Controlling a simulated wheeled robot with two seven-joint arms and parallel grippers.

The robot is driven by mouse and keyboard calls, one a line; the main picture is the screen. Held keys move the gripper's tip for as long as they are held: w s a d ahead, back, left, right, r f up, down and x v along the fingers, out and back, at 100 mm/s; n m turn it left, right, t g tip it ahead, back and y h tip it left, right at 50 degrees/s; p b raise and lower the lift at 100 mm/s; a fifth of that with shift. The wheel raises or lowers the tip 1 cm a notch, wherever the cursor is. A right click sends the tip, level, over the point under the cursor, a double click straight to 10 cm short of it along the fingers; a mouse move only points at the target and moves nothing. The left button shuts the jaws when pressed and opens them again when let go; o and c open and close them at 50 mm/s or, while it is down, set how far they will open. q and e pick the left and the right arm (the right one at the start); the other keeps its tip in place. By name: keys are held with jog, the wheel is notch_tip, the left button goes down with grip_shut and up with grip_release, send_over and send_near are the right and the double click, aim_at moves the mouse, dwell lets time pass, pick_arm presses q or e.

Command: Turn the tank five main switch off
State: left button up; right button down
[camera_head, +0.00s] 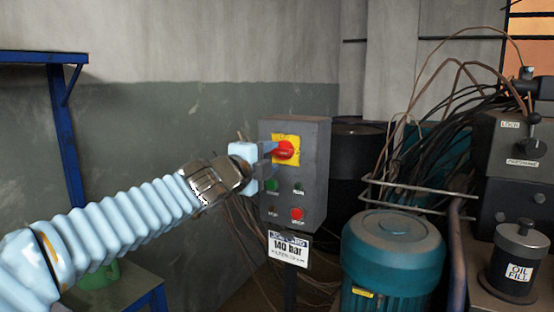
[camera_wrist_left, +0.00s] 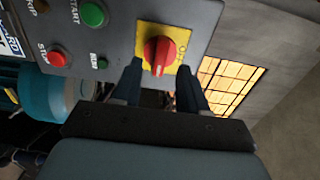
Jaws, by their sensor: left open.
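The main switch is a red rotary knob (camera_head: 285,150) on a yellow plate, at the top of a grey control box (camera_head: 313,170). In the left wrist view the red knob (camera_wrist_left: 158,54) shows close up, with the letters "OFF" partly readable on the yellow plate. My left gripper (camera_head: 268,162) reaches in from the left, right at the knob. In the left wrist view its two fingers (camera_wrist_left: 160,78) are apart, one on each side below the knob. I cannot tell whether they touch it. My right gripper is not in view.
Below the switch are green buttons and a red stop button (camera_head: 297,213). A teal motor (camera_head: 392,262), cables and an oil-fill canister (camera_head: 515,262) stand right. A blue frame (camera_head: 68,150) stands left.

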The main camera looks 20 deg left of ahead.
aim_at(279, 153)
pick_arm(q)
jog(key=w, duration=0.4)
jog(key=shift+w+d, duration=0.1)
jog(key=shift+d, duration=0.1)
grip_shut()
